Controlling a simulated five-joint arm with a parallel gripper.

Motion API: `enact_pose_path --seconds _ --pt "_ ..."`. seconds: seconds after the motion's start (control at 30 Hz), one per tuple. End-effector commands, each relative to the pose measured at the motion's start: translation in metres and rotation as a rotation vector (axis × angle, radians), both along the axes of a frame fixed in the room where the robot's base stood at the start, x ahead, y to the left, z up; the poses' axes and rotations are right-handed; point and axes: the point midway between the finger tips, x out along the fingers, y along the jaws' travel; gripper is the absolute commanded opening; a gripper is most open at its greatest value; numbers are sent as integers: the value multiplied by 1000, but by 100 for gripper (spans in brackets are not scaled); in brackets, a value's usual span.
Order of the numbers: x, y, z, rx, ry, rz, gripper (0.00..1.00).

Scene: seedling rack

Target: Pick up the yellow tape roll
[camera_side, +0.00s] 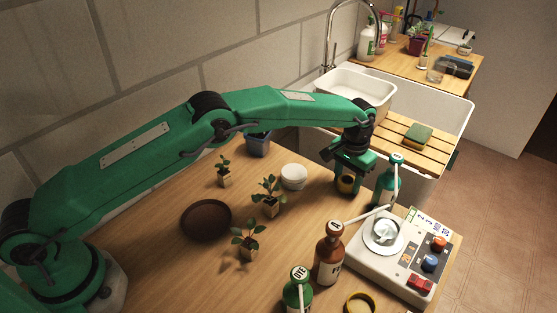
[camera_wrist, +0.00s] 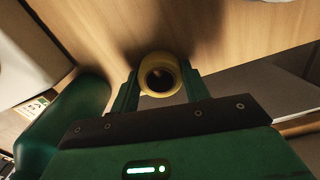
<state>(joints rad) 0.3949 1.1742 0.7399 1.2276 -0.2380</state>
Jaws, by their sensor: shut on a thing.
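The yellow tape roll (camera_wrist: 172,65) sits between the two fingers of my gripper (camera_wrist: 160,88) in the wrist view, with its hole facing the camera. In the side view the yellow roll (camera_side: 346,184) shows low between the fingers of my gripper (camera_side: 347,181), near the table's far right edge by the sink. My gripper is shut on it. Whether the roll touches the wooden table is hard to tell.
A green bottle (camera_side: 386,182) stands close to the right of my gripper.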

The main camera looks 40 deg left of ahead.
Motion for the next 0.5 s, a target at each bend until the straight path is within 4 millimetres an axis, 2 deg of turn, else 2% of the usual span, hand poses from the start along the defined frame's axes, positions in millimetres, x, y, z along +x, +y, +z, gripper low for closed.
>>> enact_pose_path --seconds 0.27,0.5 --pt "0 0 1 0 -1 0 24" --pt "1 0 14 -1 -3 0 24"
